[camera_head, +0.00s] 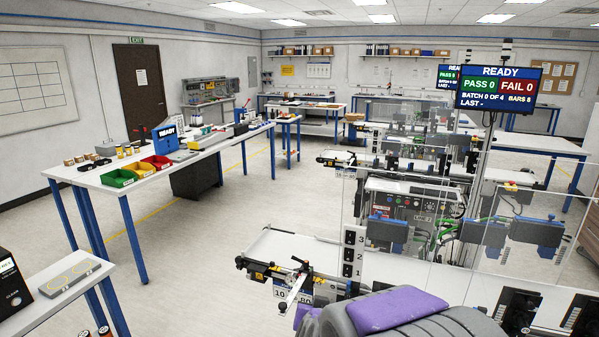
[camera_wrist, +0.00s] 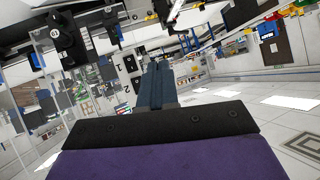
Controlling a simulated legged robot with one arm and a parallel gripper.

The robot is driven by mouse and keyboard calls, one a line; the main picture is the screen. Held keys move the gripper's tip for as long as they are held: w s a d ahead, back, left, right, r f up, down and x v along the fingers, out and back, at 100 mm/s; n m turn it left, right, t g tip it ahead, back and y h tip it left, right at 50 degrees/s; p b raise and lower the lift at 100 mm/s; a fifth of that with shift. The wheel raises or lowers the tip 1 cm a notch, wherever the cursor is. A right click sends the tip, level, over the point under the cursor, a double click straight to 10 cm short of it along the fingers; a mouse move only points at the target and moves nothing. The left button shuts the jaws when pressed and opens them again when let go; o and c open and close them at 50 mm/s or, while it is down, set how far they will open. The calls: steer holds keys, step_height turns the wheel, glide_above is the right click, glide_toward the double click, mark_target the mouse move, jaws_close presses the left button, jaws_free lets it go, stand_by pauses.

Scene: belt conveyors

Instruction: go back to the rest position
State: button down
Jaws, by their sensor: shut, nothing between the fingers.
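My gripper (camera_wrist: 158,70) shows in the wrist view as two long blue-grey fingers lying together beyond a dark bar. They are shut, and no object shows between them. The wrist view is strongly tilted, with numbered signs and conveyor equipment behind the fingers. In the head view, purple and grey parts of my own arm fill the bottom centre, above the near conveyor area. The fingers cannot be made out there.
A white conveyor bed (camera_head: 285,247) with a stop arm lies in front, beside a 1-2-3 sign (camera_head: 352,254). Clear panels and a READY screen (camera_head: 498,88) stand right. A bench with coloured bins (camera_head: 118,178) is left. Open floor (camera_head: 215,220) lies between.

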steer(key=s+d+n+g+b, duration=0.1)
steer(key=s+d+g, duration=0.2)
steer(key=s, duration=1)
steer(key=s+d+f+g+b, duration=0.1)
steer(key=s+d+g, duration=0.2)
steer(key=s, duration=1)
steer(key=s+d+n+g+b, duration=0.1)
steer(key=s+d+g, duration=0.2)
steer(key=s+g, duration=0.4)
steer(key=shift+s+d+f+n, duration=0.3)
steer(key=shift+s+d, duration=0.1)
steer(key=shift+s, duration=2.7)
steer(key=shift+a, duration=0.15)
